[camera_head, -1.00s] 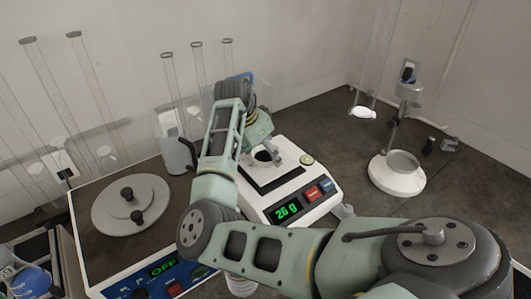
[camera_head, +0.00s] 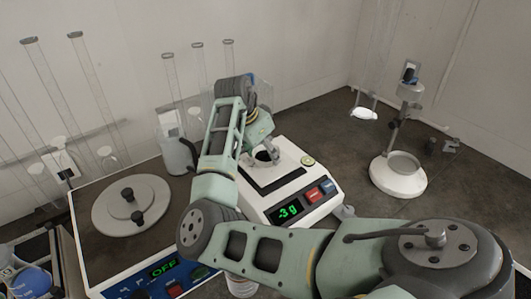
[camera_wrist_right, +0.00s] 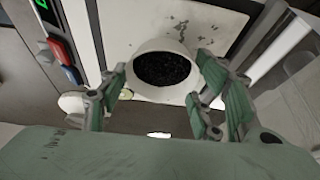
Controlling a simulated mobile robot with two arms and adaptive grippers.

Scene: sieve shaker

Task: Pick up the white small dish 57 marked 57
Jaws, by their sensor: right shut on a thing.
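The white small dish (camera_wrist_right: 146,92) holds dark granules and sits between the fingers of my right gripper (camera_wrist_right: 160,84) in the right wrist view. The gripper is shut on it, one finger on each side. No 57 mark is legible. The balance display reads about -3 g. The gap under the dish cannot be judged clearly. My left gripper is not in view.
A sieve shaker (camera_head: 131,205) reading OFF stands at the left. A white stand with a round base (camera_head: 398,177) is at the right. Dark bench between balance and stand is clear.

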